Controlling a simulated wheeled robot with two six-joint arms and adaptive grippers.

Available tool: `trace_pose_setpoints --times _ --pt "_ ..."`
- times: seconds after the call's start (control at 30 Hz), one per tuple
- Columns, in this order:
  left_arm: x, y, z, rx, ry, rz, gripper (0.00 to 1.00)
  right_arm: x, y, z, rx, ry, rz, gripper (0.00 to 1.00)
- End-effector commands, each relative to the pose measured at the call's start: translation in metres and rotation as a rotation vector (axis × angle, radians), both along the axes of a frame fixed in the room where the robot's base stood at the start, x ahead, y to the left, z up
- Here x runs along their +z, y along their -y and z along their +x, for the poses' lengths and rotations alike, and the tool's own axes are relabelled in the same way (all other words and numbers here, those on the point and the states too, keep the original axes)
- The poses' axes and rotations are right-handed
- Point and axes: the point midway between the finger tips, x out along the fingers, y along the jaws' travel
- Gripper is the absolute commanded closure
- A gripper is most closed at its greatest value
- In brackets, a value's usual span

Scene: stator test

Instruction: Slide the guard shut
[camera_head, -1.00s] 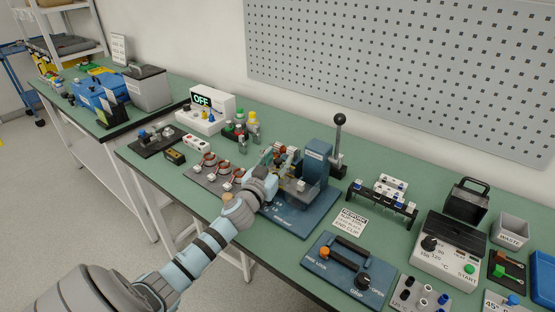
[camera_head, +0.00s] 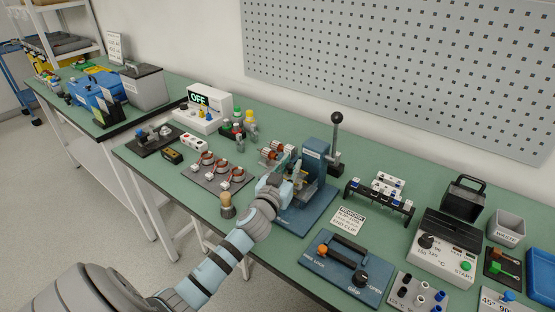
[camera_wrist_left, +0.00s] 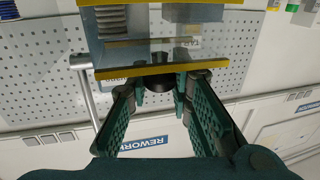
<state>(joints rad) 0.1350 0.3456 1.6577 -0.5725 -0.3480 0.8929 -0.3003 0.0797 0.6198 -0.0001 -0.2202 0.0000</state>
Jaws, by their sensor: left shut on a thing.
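The blue press station (camera_head: 317,166) with a tall black-knobbed lever stands in the middle of the green bench. The guard (camera_wrist_left: 150,52) shows in the left wrist view as a clear panel with yellow edge strips and a black knob (camera_wrist_left: 160,83) at its near edge. My left gripper (camera_wrist_left: 161,95) has its fingers on either side of this knob and is shut on it. In the head view my left gripper (camera_head: 288,183) is at the front of the station and hides part of it; the guard is hard to make out there. My right gripper is not in view.
Left of the station are a plate with several copper coils (camera_head: 218,174) and a wooden-topped tool (camera_head: 227,206). A blue panel with a black handle (camera_head: 346,268) lies in front right. A rack (camera_head: 380,196) and a heater box (camera_head: 443,246) stand right.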

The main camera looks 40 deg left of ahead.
Motion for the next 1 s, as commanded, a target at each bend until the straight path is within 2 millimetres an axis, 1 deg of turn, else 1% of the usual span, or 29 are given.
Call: trace_pose_setpoints --times 0.03,0.1,0.17,0.3,0.47,0.5,0.63,0.9,1.0 --pt "-0.001 0.011 0.000 0.000 0.000 -0.007 1.00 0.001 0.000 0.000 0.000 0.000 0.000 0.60" --pt "-0.001 0.023 0.000 0.000 -0.001 -0.004 1.00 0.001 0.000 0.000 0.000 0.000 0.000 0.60" --pt "0.000 0.029 0.000 0.001 -0.001 -0.003 1.00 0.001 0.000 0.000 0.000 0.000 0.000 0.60" --pt "-0.001 0.034 0.001 0.000 -0.002 -0.003 1.00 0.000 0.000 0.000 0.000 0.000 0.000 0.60" --pt "-0.001 0.035 0.001 -0.002 -0.002 -0.004 1.00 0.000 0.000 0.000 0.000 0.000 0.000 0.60" --pt "-0.001 0.035 0.001 -0.002 -0.002 -0.004 0.79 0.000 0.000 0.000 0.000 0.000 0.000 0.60" --pt "-0.001 0.034 0.001 -0.001 -0.002 -0.004 0.59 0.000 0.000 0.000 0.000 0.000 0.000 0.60" --pt "0.000 0.032 0.000 0.002 -0.002 -0.001 0.59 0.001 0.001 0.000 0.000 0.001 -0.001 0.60" --pt "-0.001 0.034 -0.007 0.002 -0.003 -0.001 0.59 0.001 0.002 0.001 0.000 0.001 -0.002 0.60"
